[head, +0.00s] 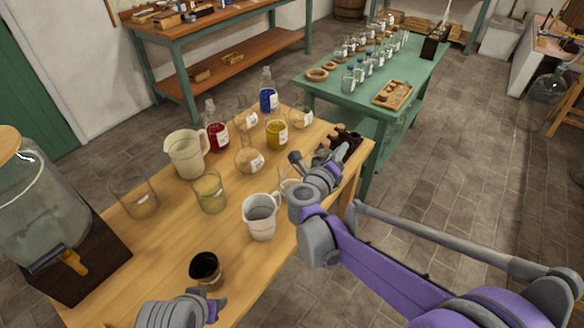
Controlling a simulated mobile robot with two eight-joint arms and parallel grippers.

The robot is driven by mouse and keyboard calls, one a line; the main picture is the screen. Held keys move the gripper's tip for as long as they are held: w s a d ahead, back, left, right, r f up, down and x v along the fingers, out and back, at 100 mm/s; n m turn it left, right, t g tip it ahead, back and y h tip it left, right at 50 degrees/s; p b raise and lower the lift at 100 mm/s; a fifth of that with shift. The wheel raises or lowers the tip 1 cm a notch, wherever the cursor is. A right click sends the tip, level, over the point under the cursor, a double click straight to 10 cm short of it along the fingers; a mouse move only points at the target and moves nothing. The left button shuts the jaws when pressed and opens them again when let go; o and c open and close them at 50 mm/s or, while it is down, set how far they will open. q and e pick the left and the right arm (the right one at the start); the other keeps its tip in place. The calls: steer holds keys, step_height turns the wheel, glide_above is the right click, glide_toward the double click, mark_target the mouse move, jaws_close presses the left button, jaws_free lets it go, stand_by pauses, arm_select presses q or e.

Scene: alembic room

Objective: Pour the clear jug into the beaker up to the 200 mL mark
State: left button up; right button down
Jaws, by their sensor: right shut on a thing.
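The clear jug (260,218), a pale, see-through jug with a spout, is upright at the right front of the wooden table. My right gripper (290,188) is at its handle side and appears shut on the handle; the wrist hides part of this. A glass beaker (209,194) with a faint yellow tint stands left of and behind the jug, apart from it. A wider clear glass vessel (134,198) stands further left. Marks and liquid levels are too small to read. My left gripper (214,310) is at the bottom edge, mostly hidden by its wrist.
A cream jug (187,154), red bottle (217,133), blue bottle (268,98), yellow jar (277,133) and round flask (249,160) stand behind. A large dispenser (45,215) is at left. A dark rack (345,140) is at the far right corner.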

arm_select(q)
steer(key=shift+r, duration=0.1)
arm_select(e)
steer(key=shift+w+a+r+n, duration=0.15)
steer(key=shift+a+r+n, duration=0.1)
steer(key=shift+r+n, duration=0.15)
stand_by(1.0)
